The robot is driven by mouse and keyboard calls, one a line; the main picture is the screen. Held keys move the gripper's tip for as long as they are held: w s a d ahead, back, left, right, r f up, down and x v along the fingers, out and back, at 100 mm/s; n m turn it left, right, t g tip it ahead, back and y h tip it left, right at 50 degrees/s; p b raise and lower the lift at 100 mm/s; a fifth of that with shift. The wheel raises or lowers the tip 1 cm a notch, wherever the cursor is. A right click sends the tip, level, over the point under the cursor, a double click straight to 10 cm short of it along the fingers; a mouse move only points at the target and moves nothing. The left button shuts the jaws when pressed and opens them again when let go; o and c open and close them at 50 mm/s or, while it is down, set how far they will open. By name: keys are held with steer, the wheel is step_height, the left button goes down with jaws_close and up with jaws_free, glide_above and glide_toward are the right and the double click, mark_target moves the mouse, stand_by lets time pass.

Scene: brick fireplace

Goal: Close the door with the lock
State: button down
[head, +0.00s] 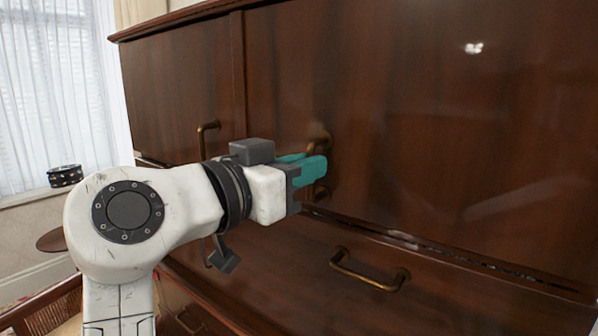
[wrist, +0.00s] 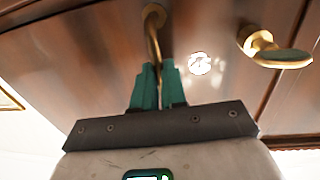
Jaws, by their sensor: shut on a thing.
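The right wooden door (head: 430,130) of a dark brown cabinet fills much of the head view. It carries an upright brass handle (head: 319,139) near its left edge. My gripper (head: 316,168), with teal fingers, is at this handle and shut on it, hiding its middle. In the wrist view, the handle (wrist: 153,22) runs down between the teal fingertips (wrist: 158,72). The left door (head: 180,85) has its own upright brass handle (head: 208,127). I cannot make out a lock, nor tell whether the right door is fully flush.
A drawer with a brass pull (head: 370,277) lies below the right door. Another brass handle (wrist: 275,52) shows at the right of the wrist view. A window with a white curtain (head: 55,90) and a dark studded round object (head: 65,176) are at the left.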

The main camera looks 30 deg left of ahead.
steer(key=shift+w+a+r, duration=0.1)
steer(key=c, duration=1.4)
jaws_free()
steer(key=shift+w+a, duration=0.1)
steer(key=shift+w, duration=0.1)
steer(key=shift+o, duration=1)
steer(key=shift+s, duration=0.1)
steer(key=b+v, duration=0.3)
steer(key=v, duration=0.7)
steer(key=shift+s, duration=0.4)
